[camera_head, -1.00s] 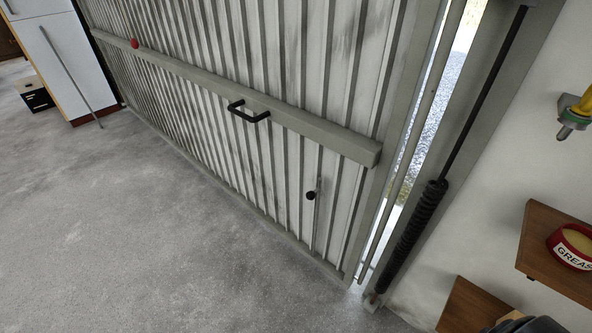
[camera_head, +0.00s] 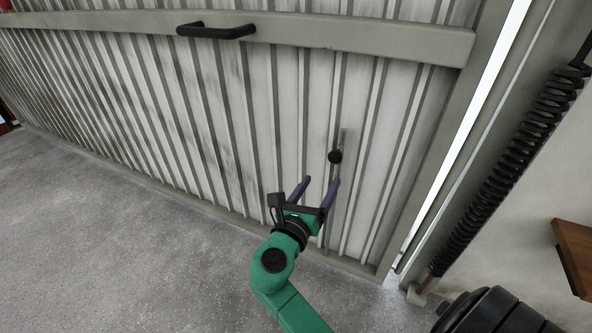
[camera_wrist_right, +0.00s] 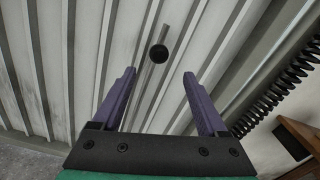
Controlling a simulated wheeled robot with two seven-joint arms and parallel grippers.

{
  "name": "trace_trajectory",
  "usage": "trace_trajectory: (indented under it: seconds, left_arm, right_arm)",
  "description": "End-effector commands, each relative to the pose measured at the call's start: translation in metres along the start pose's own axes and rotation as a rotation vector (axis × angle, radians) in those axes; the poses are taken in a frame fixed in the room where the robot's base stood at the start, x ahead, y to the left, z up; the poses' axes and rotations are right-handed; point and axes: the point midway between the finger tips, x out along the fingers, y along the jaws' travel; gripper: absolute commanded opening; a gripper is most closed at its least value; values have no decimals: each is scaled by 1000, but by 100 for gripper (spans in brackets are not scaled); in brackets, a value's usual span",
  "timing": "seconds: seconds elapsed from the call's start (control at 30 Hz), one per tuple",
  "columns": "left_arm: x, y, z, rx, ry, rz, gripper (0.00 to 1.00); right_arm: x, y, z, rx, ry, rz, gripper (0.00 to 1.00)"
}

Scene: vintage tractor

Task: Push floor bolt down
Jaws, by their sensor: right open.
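The floor bolt is a thin grey vertical rod with a round black knob (camera_head: 335,157), mounted on the ribbed metal door (camera_head: 240,110). The knob also shows in the right wrist view (camera_wrist_right: 158,54), a little beyond and between the two fingertips. My right gripper (camera_head: 319,181) is open and empty, with purple fingers pointing up toward the knob from just below it. I see no contact between the fingers and the knob. The lower part of the rod is partly hidden behind the right gripper. My left gripper is not in view.
A black handle (camera_head: 215,31) sits on the door's crossbar (camera_head: 360,38). A dark coil spring (camera_head: 510,165) runs along the frame at right, with a wooden shelf (camera_head: 577,252) beyond it. A bright gap shows beside the door. The grey floor (camera_head: 110,245) at left is clear.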

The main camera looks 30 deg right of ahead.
Motion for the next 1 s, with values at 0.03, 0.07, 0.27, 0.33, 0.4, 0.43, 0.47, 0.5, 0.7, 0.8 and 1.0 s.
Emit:
trace_trajectory:
  seconds: [0.03,0.07,0.27,0.33,0.4,0.43,0.47,0.5,0.7,0.8,1.0]
  left_arm:
    - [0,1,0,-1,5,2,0]
    - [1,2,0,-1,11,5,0]
    - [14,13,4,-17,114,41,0]
    - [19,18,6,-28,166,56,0]
    - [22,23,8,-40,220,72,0]
    - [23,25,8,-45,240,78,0]
    - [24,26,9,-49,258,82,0]
    - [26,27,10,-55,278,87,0]
    - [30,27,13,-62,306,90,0]
    - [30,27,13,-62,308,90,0]
    - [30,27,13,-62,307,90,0]
  right_arm:
    - [3,0,2,0,-1,0,76]
    - [6,0,1,0,-2,1,76]
    - [48,1,-1,2,-3,0,76]
    - [67,2,-1,3,-3,1,76]
    - [86,2,-1,3,-2,1,76]
    - [94,2,-1,3,-2,1,76]
    - [102,2,-1,2,-2,1,76]
    - [112,2,-1,2,-2,3,76]
    - [142,2,0,2,1,4,76]
    - [146,2,0,1,1,5,76]
    - [145,2,1,1,2,5,68]
